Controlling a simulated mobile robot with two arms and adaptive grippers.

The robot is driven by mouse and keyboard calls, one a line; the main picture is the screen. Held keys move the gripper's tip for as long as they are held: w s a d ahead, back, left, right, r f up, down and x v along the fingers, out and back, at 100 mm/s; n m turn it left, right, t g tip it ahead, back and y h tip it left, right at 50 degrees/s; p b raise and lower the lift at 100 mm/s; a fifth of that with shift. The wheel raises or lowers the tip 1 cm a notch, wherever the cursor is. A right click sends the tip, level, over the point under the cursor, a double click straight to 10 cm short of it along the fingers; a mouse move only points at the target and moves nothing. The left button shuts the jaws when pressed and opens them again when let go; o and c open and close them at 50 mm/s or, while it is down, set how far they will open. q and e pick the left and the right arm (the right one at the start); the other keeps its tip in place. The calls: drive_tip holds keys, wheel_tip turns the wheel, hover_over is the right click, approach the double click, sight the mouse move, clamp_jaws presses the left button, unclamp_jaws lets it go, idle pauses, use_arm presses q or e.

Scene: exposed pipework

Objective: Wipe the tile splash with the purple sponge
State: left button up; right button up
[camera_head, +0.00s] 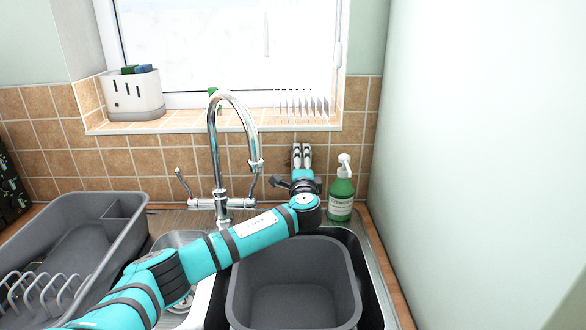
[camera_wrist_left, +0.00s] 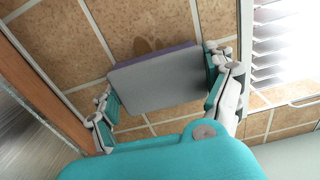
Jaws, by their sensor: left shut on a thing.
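My left gripper (camera_head: 302,155) reaches over the sink to the brown tile splash (camera_head: 345,150) behind it, its fingers pointing at the tiles. In the left wrist view, the left gripper (camera_wrist_left: 162,90) is shut on the sponge (camera_wrist_left: 158,82), which has a grey face and a purple layer on its far side. The sponge is at or very close to the tiles; exact contact cannot be told. A darker brown stain (camera_wrist_left: 148,45) shows on the tiles just past the sponge's edge. The sponge is hidden in the head view. My right gripper is not in view.
The chrome tap (camera_head: 218,150) stands left of my gripper, and a green soap bottle (camera_head: 341,190) stands close on the right. A grey basin (camera_head: 290,250) sits in the sink below my arm. A dish rack (camera_head: 75,250) is at left; the window sill (camera_head: 215,124) is above.

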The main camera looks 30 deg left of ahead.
sight(313, 160)
use_arm(q)
drive_tip(key=shift+w+d+b, duration=0.3)
drive_tip(key=shift+w+d, duration=0.25)
drive_tip(key=shift+d, duration=0.25)
drive_tip(key=shift+w+d+b, duration=0.25)
drive_tip(key=shift+w+d, duration=0.25)
drive_tip(key=shift+d, duration=0.25)
drive_tip(key=shift+s, duration=0.1)
